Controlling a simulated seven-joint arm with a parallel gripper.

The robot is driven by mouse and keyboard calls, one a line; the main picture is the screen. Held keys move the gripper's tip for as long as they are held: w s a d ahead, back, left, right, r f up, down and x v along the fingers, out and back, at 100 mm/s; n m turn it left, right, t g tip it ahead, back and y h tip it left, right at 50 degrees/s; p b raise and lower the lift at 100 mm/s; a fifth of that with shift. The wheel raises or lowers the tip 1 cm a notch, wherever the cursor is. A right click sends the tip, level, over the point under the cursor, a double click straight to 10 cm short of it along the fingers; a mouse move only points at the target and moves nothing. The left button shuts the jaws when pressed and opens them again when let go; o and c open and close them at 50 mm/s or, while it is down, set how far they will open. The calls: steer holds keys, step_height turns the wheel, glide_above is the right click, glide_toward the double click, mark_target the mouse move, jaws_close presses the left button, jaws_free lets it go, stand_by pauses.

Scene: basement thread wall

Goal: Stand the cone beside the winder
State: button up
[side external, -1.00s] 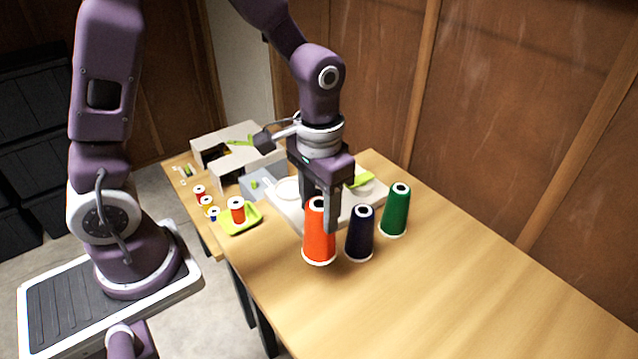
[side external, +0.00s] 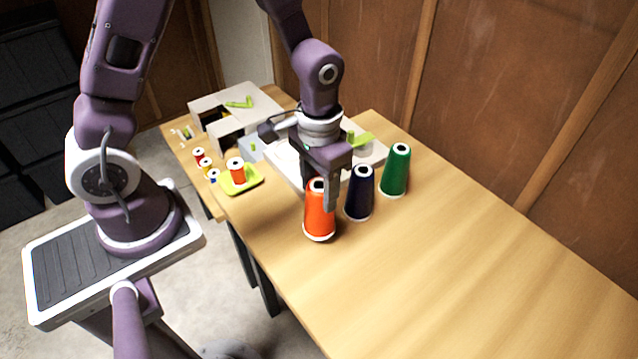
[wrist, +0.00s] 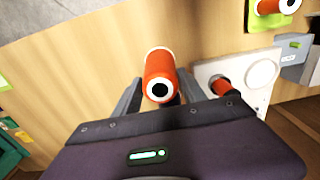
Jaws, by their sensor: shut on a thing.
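The orange cone (side external: 319,222) is upright in my gripper (side external: 320,190), with a finger on its near side. In the wrist view the cone (wrist: 160,72) sits between both fingers, its ringed top toward the camera. I cannot tell whether its base touches the table. A pale flat base (side external: 375,152), apparently the winder, lies behind my gripper, which hides part of it. In the wrist view this base (wrist: 208,72) carries a round white disc and a red piece. The held cone is in front of it, apart from it.
A dark blue cone (side external: 360,198) and a green cone (side external: 396,172) stand close right of the held cone. A green tray (side external: 252,184) with an orange spool (side external: 236,170) and several small spools are left. A pale box (side external: 215,103) is behind. The table's right front (side external: 430,280) is clear.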

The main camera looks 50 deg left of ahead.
steer(key=shift+f, duration=1.35)
steer(key=o, duration=1.3)
steer(key=shift+c, duration=0.2)
step_height(320, 180, up, 7)
steer(key=shift+r, duration=0.1)
steer(key=s+a+r+t, duration=0.3)
steer(key=s+r+t, duration=0.2)
steer(key=s+r, duration=0.9)
step_height(320, 180, up, 2)
steer(key=shift+a+r+t, duration=0.2)
steer(key=shift+r+t, duration=0.05)
steer(key=shift+t, duration=0.05)
